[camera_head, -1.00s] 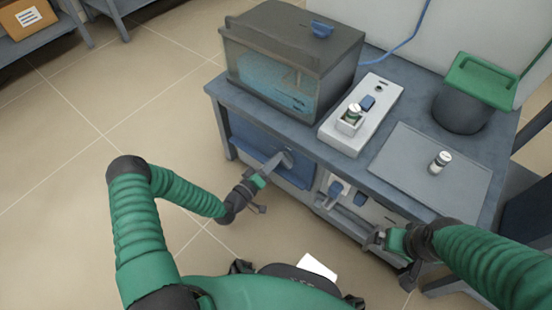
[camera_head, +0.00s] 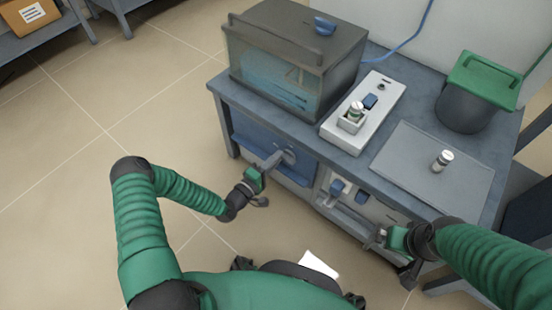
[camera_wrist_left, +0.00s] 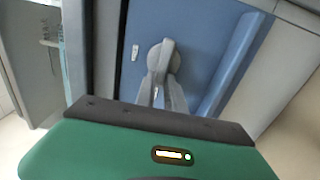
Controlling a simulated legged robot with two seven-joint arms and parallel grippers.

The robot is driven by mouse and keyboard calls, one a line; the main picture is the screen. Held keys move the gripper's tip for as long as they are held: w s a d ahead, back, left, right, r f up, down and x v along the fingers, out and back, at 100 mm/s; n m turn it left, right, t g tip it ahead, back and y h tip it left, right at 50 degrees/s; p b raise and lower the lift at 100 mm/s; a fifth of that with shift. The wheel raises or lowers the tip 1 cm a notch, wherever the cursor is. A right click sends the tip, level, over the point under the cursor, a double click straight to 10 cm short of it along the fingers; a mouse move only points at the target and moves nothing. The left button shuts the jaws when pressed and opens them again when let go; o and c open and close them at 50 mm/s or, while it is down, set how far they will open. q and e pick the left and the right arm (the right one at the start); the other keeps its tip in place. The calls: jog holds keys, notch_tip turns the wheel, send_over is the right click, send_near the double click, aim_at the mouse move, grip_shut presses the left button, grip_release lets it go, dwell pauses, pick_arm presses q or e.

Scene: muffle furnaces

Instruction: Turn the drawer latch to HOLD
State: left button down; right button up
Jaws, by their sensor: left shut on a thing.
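The drawer latch (camera_wrist_left: 163,60) is a grey lever on a round hub on the blue drawer front (camera_wrist_left: 203,40); it also shows in the head view (camera_head: 286,158), under the bench top. My left gripper (camera_head: 264,171) is at the lever's free end and shut on it. In the left wrist view, grey fingers (camera_wrist_left: 163,92) meet the lever below the hub, and my green gripper body hides the lower part. A small pale mark (camera_wrist_left: 135,52) is left of the hub; I cannot read it. My right gripper (camera_head: 382,237) is by the bench's lower right front; its jaws are too small to judge.
A tank with a grey lid (camera_head: 292,42) stands on the bench above the drawer. A white control box (camera_head: 364,112), a flat grey tray (camera_head: 430,168) with a small jar (camera_head: 442,160), and a green-lidded bin (camera_head: 470,100) are to the right.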

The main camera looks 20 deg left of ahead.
pick_arm(q)
jog(key=shift+a+f, duration=0.15)
jog(key=shift+a, duration=0.15)
jog(key=c, duration=1.6)
grip_release()
jog(key=shift+o, duration=0.8)
jog(key=shift+d, duration=0.1)
jog(key=p+v, duration=0.7)
jog(key=v, duration=0.9)
jog(key=shift+s, duration=0.4)
